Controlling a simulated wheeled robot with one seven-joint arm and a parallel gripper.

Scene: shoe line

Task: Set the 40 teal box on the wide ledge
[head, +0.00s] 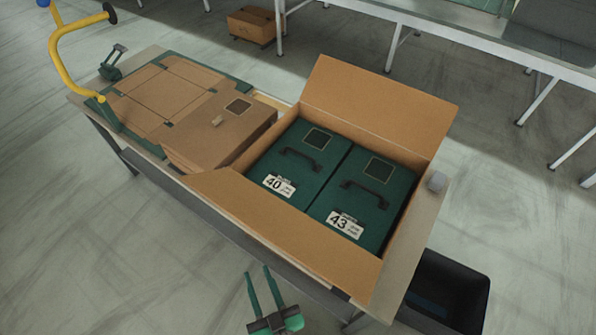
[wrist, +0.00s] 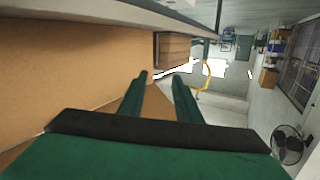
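The 40 teal box (head: 302,160) lies in the left half of an open cardboard carton (head: 375,95), with a dark handle and a white label marked 40. The 43 teal box (head: 360,190) lies right beside it. My gripper (head: 258,270) is outside the carton, in front of the bench's near side, its two green fingers apart with nothing between them. In the wrist view my gripper (wrist: 160,78) also shows open and empty, beside a brown cardboard surface (wrist: 70,75). I cannot tell which surface is the wide ledge.
Left of the carton on the bench (head: 405,265) are a brown box (head: 220,130) and a flat brown panel (head: 160,95) with green edging. A yellow bent handle (head: 68,50) rises at the far left. A black bin (head: 450,290) stands at lower right. Tables line the back.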

